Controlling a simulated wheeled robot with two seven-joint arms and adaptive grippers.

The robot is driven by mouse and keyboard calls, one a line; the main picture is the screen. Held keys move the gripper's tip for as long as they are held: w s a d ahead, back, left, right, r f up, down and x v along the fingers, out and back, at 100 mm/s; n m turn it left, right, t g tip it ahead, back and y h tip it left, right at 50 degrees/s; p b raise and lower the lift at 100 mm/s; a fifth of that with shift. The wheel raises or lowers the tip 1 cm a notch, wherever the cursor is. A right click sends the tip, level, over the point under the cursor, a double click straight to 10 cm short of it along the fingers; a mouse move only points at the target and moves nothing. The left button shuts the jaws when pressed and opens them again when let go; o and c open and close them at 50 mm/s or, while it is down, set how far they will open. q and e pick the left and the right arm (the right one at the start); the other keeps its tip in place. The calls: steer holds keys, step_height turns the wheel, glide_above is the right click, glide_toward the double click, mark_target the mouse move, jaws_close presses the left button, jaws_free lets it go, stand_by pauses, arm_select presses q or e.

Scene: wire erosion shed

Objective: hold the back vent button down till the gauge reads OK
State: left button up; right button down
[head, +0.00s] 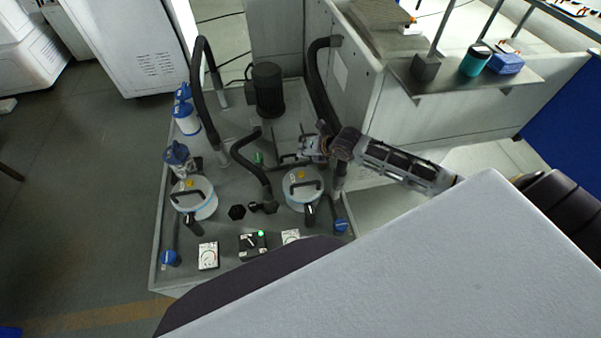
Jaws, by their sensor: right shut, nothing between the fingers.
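Two pale blue canisters with light lids and black bar handles stand on the grey platform, the left canister (205,208) and the right canister (292,190). A small yellow button (189,183) shows on the left lid and another yellow button (301,173) on the right lid; I cannot tell which is the back vent button. A white dial gauge (208,256) and a partly hidden gauge (290,236) sit at the front; their readings are too small to read. My right gripper (309,148) is shut and empty, just behind and above the right canister. My left gripper is out of view.
A black box (252,244) with a lit green lamp stands between the gauges. Black hoses (318,85) arch up around a dark motor (268,90). A shelf (450,85) juts out at the right.

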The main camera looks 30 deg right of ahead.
steer(key=shift+f, duration=0.15)
steer(key=b, duration=0.6)
glide_above(301, 175)
steer(key=w+d, duration=0.1)
steer(key=d, duration=0.1)
steer(key=shift+a+f, duration=0.2)
steer(key=shift+f, duration=2.9)
steer(key=shift+f+b, duration=0.5)
steer(key=shift+f, duration=0.65)
steer(key=shift+f, duration=0.2)
steer(key=shift+f, duration=0.2)
steer(key=shift+f, duration=0.1)
